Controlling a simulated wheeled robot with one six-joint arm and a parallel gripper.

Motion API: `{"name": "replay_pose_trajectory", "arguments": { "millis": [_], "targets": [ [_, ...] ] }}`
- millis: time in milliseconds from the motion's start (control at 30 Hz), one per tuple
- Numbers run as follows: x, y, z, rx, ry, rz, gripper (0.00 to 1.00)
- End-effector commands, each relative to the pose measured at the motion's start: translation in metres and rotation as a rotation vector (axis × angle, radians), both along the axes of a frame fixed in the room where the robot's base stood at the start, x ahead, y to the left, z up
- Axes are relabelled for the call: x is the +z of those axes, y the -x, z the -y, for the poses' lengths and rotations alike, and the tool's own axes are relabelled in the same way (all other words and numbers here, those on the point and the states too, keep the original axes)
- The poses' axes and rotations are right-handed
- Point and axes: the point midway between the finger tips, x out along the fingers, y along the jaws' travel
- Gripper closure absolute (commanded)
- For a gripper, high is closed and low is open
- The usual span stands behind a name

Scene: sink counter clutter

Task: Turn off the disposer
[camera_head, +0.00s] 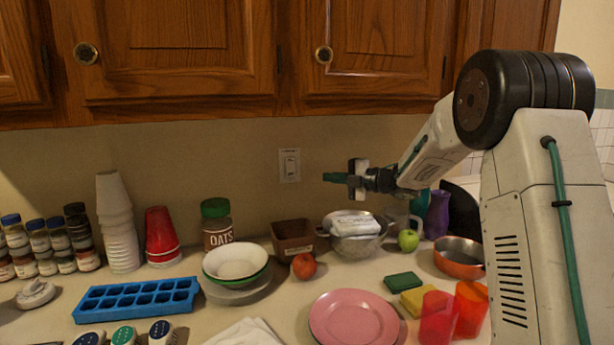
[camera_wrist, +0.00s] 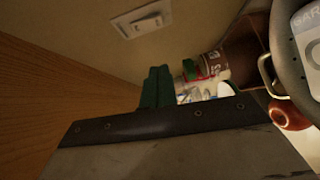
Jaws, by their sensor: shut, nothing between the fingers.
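A white wall switch (camera_head: 290,165) is set in a plate on the backsplash, below the wooden cabinets. It also shows at the upper middle of the wrist view (camera_wrist: 142,20). No label can be read on it. My gripper (camera_head: 326,177) reaches in from the right at about the switch's height, with its green fingertips to the right of the plate. The fingers (camera_wrist: 157,86) are shut together and empty. In the wrist view they are apart from the switch. The disposer itself is not in view.
Wooden cabinets (camera_head: 175,50) hang above. The wall around the switch is clear.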

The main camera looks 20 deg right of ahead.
Motion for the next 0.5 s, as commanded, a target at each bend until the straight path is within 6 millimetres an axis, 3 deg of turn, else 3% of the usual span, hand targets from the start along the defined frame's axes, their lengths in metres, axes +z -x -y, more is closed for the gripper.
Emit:
{"name": "replay_pose_trajectory", "arguments": {
  "millis": [167,500],
  "targets": [
    [-0.002,-0.015,-0.017,0.002,0.000,0.000,1.00],
    [-0.009,-0.066,-0.068,0.002,0.000,-0.001,1.00]
  ]
}}
